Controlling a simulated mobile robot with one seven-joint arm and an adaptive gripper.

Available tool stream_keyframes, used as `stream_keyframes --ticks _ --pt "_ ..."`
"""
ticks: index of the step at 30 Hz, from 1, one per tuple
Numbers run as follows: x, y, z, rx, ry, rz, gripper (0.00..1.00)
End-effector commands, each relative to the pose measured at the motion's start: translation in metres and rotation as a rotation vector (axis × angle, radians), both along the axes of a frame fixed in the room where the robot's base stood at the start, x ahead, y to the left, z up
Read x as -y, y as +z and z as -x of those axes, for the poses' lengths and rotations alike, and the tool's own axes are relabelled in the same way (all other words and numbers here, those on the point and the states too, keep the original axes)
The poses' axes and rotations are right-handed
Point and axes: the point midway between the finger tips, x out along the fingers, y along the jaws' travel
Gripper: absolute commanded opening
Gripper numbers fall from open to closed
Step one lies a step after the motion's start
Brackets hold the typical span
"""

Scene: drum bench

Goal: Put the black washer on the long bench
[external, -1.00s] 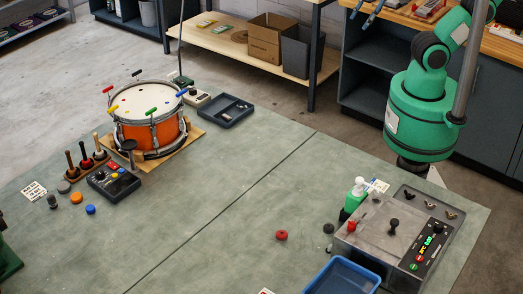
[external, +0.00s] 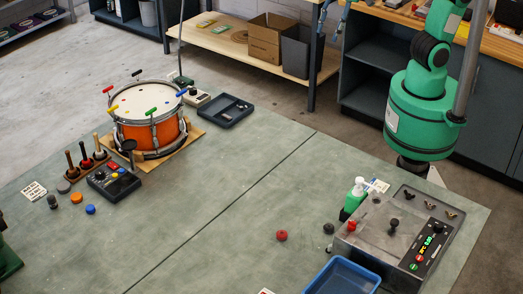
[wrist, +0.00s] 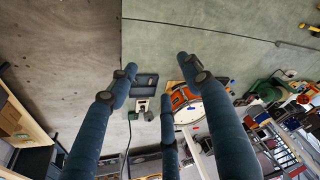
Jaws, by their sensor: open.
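A small dark round piece (external: 328,228), which may be the black washer, lies on the grey-green bench (external: 225,200) near the green bottle; it is too small to tell if it has a hole. Other small dark round pieces lie at the bench's left, one of them (external: 52,202) near the white card. My gripper (wrist: 160,82) is open, with its three blue fingers spread and nothing between them in the wrist view. In the external view only its finger ends show at the top edge, well away from the dark piece. I cannot make out the washer in the wrist view.
A grey control box (external: 375,245), a green bottle (external: 353,203) and a blue bin (external: 342,278) stand front right. The bench's middle is mostly clear.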

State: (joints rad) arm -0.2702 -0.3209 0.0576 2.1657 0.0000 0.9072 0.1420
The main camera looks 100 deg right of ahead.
Motion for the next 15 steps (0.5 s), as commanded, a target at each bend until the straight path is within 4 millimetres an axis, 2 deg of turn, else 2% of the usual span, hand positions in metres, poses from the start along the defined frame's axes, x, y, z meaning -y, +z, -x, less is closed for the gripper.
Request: stream_keyframes --ticks 6,15 --pt "-0.053 -0.014 -0.039 -0.048 0.042 0.003 0.49" --pt "-0.133 -0.046 -0.081 -0.110 0.091 0.014 0.49"
